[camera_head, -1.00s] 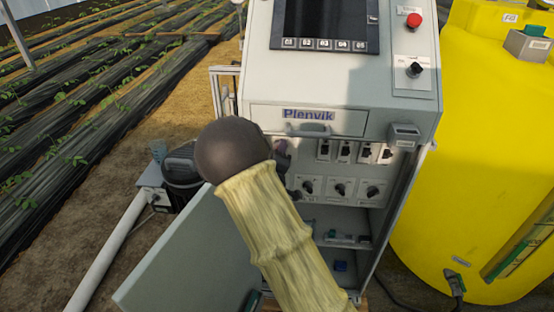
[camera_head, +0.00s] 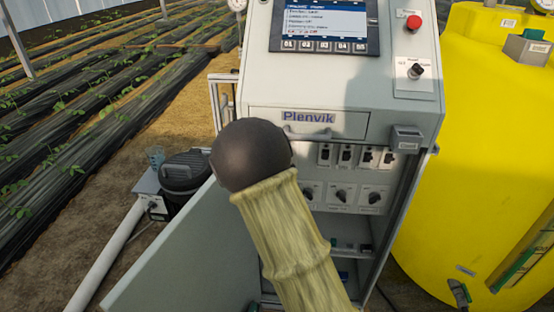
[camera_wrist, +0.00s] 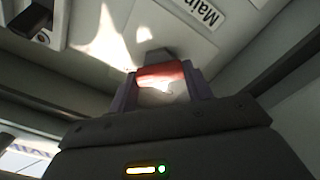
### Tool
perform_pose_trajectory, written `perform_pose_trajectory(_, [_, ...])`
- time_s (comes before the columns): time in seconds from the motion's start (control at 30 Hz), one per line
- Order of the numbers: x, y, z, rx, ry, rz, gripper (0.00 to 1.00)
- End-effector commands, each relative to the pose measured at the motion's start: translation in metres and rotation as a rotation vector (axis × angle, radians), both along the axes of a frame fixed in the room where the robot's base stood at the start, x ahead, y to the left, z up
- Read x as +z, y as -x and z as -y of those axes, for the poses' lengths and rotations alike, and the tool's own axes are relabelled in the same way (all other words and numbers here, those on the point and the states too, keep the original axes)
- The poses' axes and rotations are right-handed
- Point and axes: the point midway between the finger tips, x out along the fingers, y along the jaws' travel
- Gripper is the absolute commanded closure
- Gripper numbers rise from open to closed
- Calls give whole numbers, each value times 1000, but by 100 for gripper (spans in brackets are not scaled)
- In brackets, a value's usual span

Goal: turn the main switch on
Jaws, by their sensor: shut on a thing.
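The main switch (camera_wrist: 160,72) shows in the wrist view as a red handle on a pale panel, beside a label (camera_wrist: 195,12) that reads "Main". My gripper (camera_wrist: 161,86) is shut on the red handle, with one finger on each side. In the head view my arm hides the gripper and the main switch. The controller screen (camera_head: 325,20) on the cabinet is lit and shows lines of text.
The cabinet door (camera_head: 185,255) stands open at lower left. Breakers (camera_head: 345,155) and rotary knobs (camera_head: 341,195) line the cabinet inside. A red button (camera_head: 413,22) and black knob (camera_head: 416,72) sit on the front. A yellow tank (camera_head: 490,170) stands close on the right.

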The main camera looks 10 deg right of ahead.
Motion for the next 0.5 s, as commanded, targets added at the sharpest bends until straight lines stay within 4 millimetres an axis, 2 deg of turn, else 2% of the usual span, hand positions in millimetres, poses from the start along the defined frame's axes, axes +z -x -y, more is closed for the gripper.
perform_pose_trajectory(0.07, [-4,2,0,-2,-2,-9,73])
perform_pose_trajectory(0.1, [-4,2,0,-2,-2,-9,45])
perform_pose_trajectory(0.2, [-3,1,0,-1,-1,-7,29])
perform_pose_trajectory(0.5, [-2,2,-1,0,0,-4,29])
